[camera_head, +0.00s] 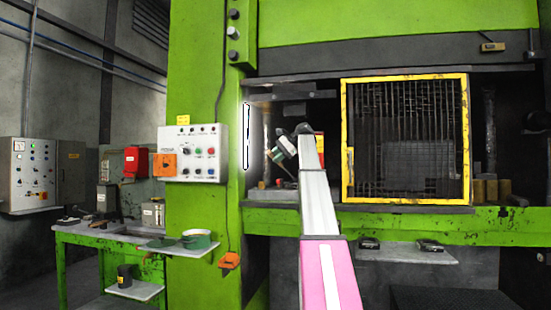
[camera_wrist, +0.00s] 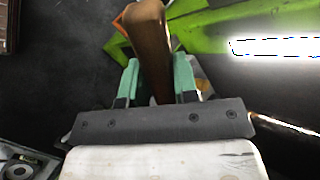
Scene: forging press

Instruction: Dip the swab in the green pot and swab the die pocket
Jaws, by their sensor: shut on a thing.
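My gripper (camera_wrist: 157,78) has its two green fingers shut on the brown wooden handle of the swab (camera_wrist: 148,25). The swab's head does not show clearly in either view. In the head view my gripper (camera_head: 283,146) is inside the press opening, left of the yellow-framed guard. A pale grey block (camera_head: 268,196) lies on the press bed under my gripper. I cannot make out the die pocket.
The yellow mesh guard (camera_head: 405,140) covers the right of the opening. The green press column (camera_head: 208,80) with its control box (camera_head: 194,153) stands between the opening and the bench (camera_head: 120,237). A bright light strip (camera_head: 246,136) is at the opening's left edge.

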